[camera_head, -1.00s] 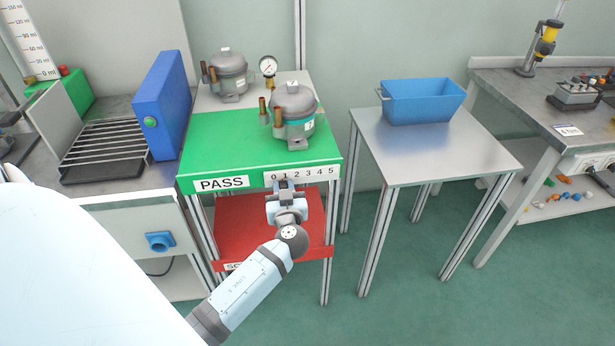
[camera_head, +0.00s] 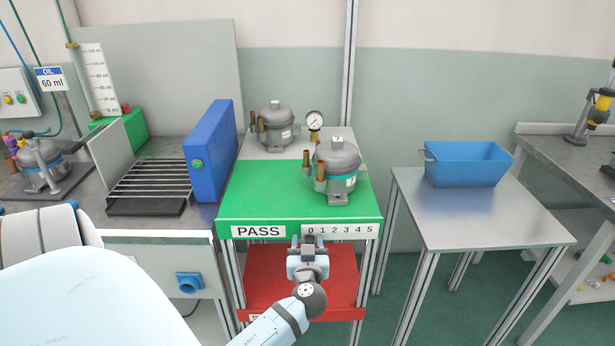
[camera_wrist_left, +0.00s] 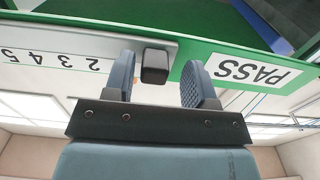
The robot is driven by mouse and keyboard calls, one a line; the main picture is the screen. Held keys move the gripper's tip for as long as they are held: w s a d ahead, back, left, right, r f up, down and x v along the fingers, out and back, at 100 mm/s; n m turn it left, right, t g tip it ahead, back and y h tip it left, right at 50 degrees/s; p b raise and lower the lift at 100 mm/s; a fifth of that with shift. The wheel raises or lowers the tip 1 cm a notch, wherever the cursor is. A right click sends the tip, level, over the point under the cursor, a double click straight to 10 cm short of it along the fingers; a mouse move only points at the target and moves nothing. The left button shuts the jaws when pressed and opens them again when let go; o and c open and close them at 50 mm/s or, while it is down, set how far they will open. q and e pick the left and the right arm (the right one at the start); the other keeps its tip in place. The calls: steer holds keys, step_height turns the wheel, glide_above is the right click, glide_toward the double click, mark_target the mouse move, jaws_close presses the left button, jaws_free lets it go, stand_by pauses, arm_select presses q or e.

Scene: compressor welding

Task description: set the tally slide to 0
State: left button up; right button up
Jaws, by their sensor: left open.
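The tally scale (camera_head: 341,230) is a white strip numbered 0 to 5 on the front edge of the green PASS table, right of the PASS label. My left gripper (camera_head: 307,242) is in front of its 0 end. In the left wrist view, which is upside down, the dark slide knob (camera_wrist_left: 155,66) sits between the open fingers of the left gripper (camera_wrist_left: 160,82), with a small gap on each side. Numbers 2 to 5 show there; 0 and 1 are hidden by a finger and the knob. The knob appears around 0; its exact mark is hidden. My right gripper is not seen.
The green PASS table (camera_head: 265,196) carries a compressor (camera_head: 337,168) near its front right; another compressor (camera_head: 276,127) and a gauge stand behind. A red shelf (camera_head: 270,283) is below. A metal table with a blue bin (camera_head: 467,166) stands to the right.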

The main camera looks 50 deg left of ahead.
arm_select(q)
steer(key=b+v, duration=0.2)
steer(key=v, duration=1.1)
steer(key=shift+s+d, duration=0.25)
steer(key=shift+s, duration=0.05)
